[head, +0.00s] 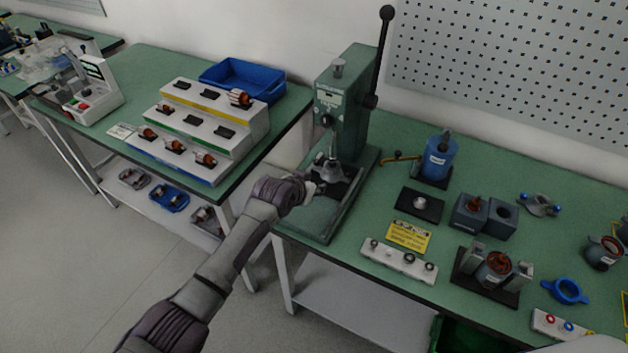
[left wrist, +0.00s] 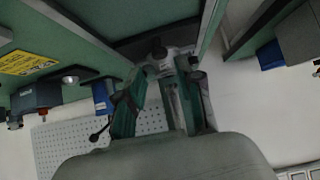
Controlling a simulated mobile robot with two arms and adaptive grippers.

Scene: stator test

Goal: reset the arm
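My left arm comes in from the lower left in the head view. Its gripper (head: 312,188) is at the front left of the green lever press (head: 345,95), low beside the press base (head: 318,222). The gripper is small and partly hidden by its own wrist, so its opening and any contact with the press are unclear. The press lever (head: 383,50) stands up, slightly tilted. The press also shows, upside down, in the left wrist view (left wrist: 124,115). My right gripper is in neither view.
Right of the press are a blue bottle-like part (head: 438,158), a black plate (head: 420,205), a yellow label (head: 408,236), a white strip (head: 398,262) and dark fixtures (head: 470,213). On the left table stand a stepped rack (head: 238,130) and a blue tray (head: 270,82). A gap separates the tables.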

